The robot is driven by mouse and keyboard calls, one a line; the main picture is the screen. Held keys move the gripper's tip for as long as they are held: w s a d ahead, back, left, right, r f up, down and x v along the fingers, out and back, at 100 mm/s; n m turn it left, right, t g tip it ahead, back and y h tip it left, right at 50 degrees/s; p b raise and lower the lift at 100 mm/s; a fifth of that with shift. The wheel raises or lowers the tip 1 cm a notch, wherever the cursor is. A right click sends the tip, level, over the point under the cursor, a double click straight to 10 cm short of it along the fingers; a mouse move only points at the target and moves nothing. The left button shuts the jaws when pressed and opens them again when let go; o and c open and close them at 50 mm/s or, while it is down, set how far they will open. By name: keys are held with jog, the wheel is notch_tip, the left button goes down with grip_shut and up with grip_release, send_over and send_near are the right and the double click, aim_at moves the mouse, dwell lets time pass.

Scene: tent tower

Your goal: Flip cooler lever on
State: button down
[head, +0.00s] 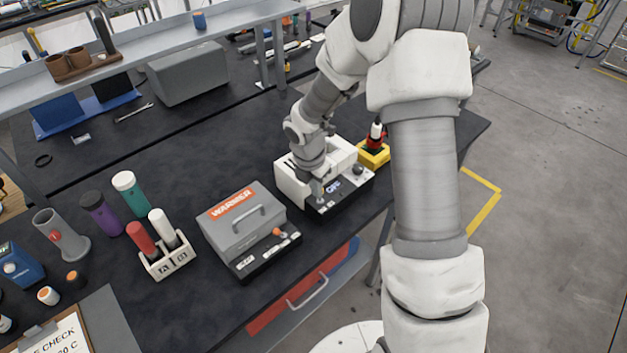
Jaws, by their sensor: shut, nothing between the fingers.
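The cooler is most likely the white box (345,150) with a black front panel (338,203), near the right end of the dark workbench. The panel has a small lit display (334,185) and a dark knob (358,170). My arm reaches down to it from above. My gripper (318,198) is shut and empty, pointing down at the left part of the panel. I cannot tell whether it touches anything there. The lever is not clearly visible; my gripper and wrist cover that part of the panel.
A grey box labelled WARMER (238,218), with an orange-tipped lever (277,232), stands left of the cooler. A yellow holder with a red-and-black tool (375,150) stands close behind right. A white rack (167,258) holds red and white tubes. Bare bench (215,145) lies behind the warmer.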

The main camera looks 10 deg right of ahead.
jog(key=shift+w+d+r+p, duration=0.2)
jog(key=shift+d+p, duration=0.2)
jog(key=shift+p, duration=0.05)
jog(key=shift+w+d+f, duration=0.1)
jog(key=shift+d, duration=0.05)
jog(key=shift+r+p, duration=0.75)
jog(key=shift+r, duration=0.1)
